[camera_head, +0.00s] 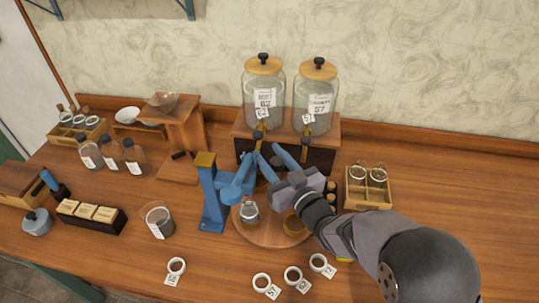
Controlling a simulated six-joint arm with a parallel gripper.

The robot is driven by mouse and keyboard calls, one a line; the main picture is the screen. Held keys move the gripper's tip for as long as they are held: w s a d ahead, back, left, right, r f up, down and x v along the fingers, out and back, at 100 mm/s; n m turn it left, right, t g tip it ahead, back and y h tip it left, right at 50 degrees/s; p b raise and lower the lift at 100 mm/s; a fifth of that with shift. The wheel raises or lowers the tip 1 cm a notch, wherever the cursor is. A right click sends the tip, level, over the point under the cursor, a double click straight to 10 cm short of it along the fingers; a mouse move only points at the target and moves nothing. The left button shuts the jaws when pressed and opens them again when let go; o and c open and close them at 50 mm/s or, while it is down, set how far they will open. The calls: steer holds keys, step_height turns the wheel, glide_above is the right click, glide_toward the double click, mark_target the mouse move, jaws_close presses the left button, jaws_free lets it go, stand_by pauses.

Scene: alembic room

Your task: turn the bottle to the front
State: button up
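A round wooden turntable (268,236) sits on the table in front of the two dispensers. A small glass bottle (249,213) with a pale neck stands at its left front. My gripper (268,168) is above the back part of the turntable, with my arm reaching in from the lower right. The blue and grey parts there overlap, so I cannot tell whether the fingers are apart or hold anything. Things at the back of the turntable are mostly hidden.
A blue post (210,197) with a brass-coloured top stands close left of the turntable. A beaker (158,221) is farther left. Several labelled rings, including one white ring (262,282), lie in front. A wooden crate (368,190) stands at right. The far-right tabletop is clear.

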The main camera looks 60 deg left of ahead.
mark_target(281, 169)
steer(key=shift+s+d+b, duration=0.2)
steer(key=shift+d+b, duration=0.35)
steer(key=shift+d, duration=1.15)
steer(key=shift+s+d+b, duration=0.15)
steer(key=shift+d+b, duration=0.4)
steer(key=shift+d, duration=1.1)
